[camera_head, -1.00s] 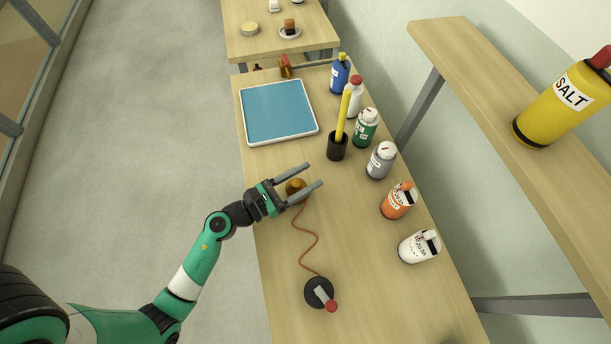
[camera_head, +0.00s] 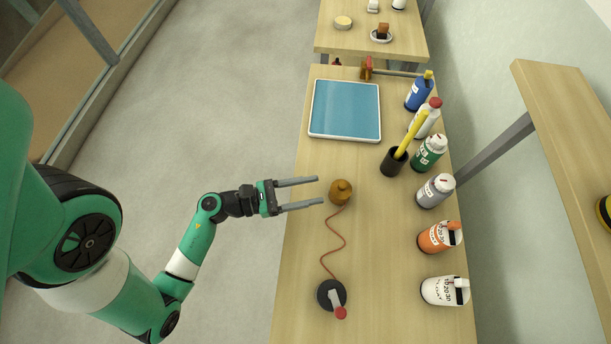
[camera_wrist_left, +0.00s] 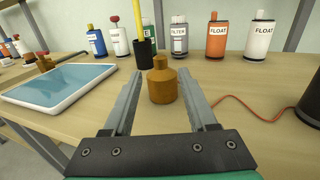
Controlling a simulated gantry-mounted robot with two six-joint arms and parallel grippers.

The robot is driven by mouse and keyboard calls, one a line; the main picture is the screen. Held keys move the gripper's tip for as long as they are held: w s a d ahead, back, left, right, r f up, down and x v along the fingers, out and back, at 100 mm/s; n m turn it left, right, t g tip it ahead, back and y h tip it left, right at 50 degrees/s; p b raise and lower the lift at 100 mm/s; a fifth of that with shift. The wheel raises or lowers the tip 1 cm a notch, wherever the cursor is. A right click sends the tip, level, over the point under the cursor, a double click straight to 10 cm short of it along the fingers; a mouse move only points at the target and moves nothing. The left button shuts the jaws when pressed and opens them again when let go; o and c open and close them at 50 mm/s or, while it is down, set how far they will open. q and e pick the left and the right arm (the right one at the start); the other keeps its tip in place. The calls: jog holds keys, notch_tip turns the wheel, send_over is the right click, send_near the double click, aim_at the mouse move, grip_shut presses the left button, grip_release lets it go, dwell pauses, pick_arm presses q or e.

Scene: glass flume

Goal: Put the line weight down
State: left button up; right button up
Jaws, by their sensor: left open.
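The line weight (camera_head: 341,192) is a small brass-coloured, bottle-shaped piece standing upright on the wooden table. A thin red-brown line (camera_head: 334,242) runs from it to a black round reel (camera_head: 331,295) with a red-tipped handle. My left gripper (camera_head: 322,191) is open, with its fingertips just left of the weight and apart from it in the head view. In the left wrist view the weight (camera_wrist_left: 163,85) stands ahead, centred between the two open fingers. My right gripper is not in view.
A blue-topped tray (camera_head: 345,108) lies further back. A black cup (camera_head: 394,161) with a yellow stick stands right of it. Several bottles, including an orange one (camera_head: 438,237), line the table's right edge. The table between weight and tray is clear.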

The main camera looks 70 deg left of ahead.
pick_arm(q)
jog(key=shift+s, duration=0.5)
